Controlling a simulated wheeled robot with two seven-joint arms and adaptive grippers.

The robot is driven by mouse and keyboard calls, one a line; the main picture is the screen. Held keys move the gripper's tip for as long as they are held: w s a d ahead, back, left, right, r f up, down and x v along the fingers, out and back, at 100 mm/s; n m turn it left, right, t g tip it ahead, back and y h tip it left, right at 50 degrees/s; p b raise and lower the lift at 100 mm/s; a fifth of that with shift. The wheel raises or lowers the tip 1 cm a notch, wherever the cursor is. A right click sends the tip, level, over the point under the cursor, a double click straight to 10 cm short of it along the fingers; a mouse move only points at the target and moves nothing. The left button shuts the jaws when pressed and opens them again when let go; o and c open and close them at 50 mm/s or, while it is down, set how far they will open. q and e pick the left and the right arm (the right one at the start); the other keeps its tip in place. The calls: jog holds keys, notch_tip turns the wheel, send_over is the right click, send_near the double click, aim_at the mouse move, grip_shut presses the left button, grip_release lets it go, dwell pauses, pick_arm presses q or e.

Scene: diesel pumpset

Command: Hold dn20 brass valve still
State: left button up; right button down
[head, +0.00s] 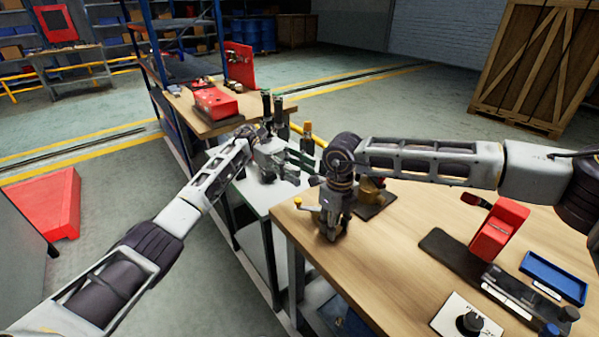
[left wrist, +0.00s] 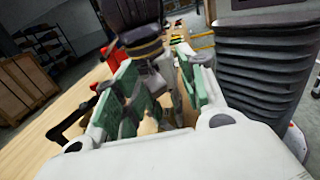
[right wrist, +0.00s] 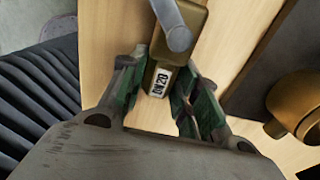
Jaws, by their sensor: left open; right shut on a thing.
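The DN20 brass valve (right wrist: 159,80) shows in the right wrist view, with its white DN20 label between my right fingers and a grey lever above it. My right gripper (head: 332,232) points down at the left edge of the wooden bench and is shut on the valve; it also shows in the right wrist view (right wrist: 157,95). In the head view the valve is mostly hidden by this gripper. My left gripper (head: 300,168) is open and empty, beyond the right one, over the grey-white table. Its green fingers also show in the left wrist view (left wrist: 155,80).
On the wooden bench (head: 420,240), a brass fitting (right wrist: 298,98) lies on a dark mat right of the valve. Dark upright bottles (head: 277,110) stand beyond my left gripper.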

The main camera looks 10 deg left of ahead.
pick_arm(q)
jog(key=shift+s+f, duration=0.1)
jog(key=shift+f, duration=0.05)
jog(key=c, duration=0.9)
jog(key=shift+s+a+f+n+t+h, duration=0.15)
jog(key=shift+a+f+n+t+h, duration=0.25)
jog(key=shift+n+h, duration=0.3)
jog(key=shift+s+a+f+n+t+h, duration=0.2)
jog(key=shift+f+n+t+h, duration=0.25)
jog(key=shift+h, duration=0.35)
grip_shut()
jog(key=shift+s+a+f+n+t+h, duration=0.45)
jog(key=shift+s+a+f+n+t, duration=1.15)
jog(key=shift+n+t, duration=4.05)
jog(key=shift+s+a+f+n+t+h, duration=0.55)
jog(key=shift+s+a+n+t, duration=1.25)
jog(key=shift+a+n+t, duration=2.65)
jog(key=s+d+f+n+t+y, duration=0.1)
jog(key=s+d+f+n+y, duration=0.1)
jog(key=s+n, duration=0.3)
jog(key=s+d+f+n+y, duration=0.2)
jog(key=s+d+n+y, duration=0.1)
jog(key=n, duration=0.4)
jog(key=shift+s+d+t+y, duration=0.25)
jog(key=shift+s+t+y, duration=0.1)
jog(key=shift+s+y, duration=0.5)
